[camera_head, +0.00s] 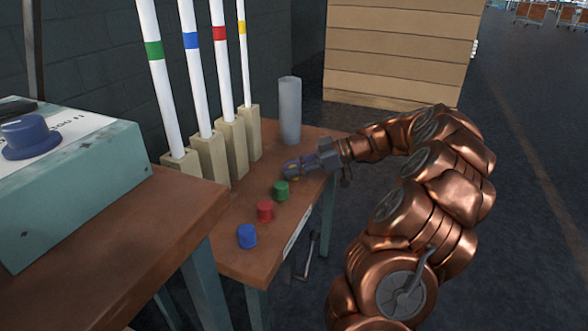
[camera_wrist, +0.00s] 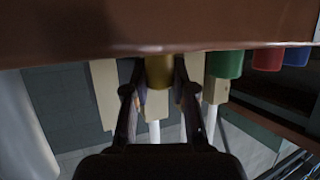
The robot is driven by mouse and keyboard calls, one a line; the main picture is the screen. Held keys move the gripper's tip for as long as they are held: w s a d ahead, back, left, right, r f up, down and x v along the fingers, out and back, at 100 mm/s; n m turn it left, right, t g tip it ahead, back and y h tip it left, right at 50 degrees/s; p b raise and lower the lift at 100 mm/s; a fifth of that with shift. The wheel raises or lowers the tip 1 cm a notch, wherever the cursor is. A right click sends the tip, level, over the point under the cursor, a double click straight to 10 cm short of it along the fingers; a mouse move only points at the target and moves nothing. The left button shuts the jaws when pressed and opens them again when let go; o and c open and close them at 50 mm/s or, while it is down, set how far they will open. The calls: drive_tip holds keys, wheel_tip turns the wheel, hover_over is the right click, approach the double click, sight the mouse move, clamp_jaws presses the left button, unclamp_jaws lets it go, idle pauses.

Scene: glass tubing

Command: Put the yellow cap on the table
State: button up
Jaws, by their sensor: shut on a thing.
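The yellow cap (camera_wrist: 159,71) sits between the two fingers of my gripper (camera_wrist: 159,88), which is shut on it. In the wrist view, which looks upside down, the cap meets the brown tabletop (camera_wrist: 90,35), standing on it or very close to it. In the head view my gripper (camera_head: 293,168) is low over the table (camera_head: 222,250), beyond the green cap. The fingers hide nearly all of the yellow cap there.
A green cap (camera_head: 281,191), a red cap (camera_head: 265,211) and a blue cap (camera_head: 247,236) stand in a row on the table. Several banded white tubes in beige holders (camera_head: 209,158) line the wall side. A grey cylinder (camera_head: 290,110) stands at the far end.

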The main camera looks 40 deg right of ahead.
drive_tip(key=shift+f, duration=0.15)
drive_tip(key=o, duration=0.7)
drive_tip(key=shift+o, duration=0.2)
drive_tip(key=shift+r+p, duration=0.35)
drive_tip(key=p+v, duration=0.3)
drive_tip(key=v, duration=0.9)
drive_tip(key=shift+f, duration=0.15)
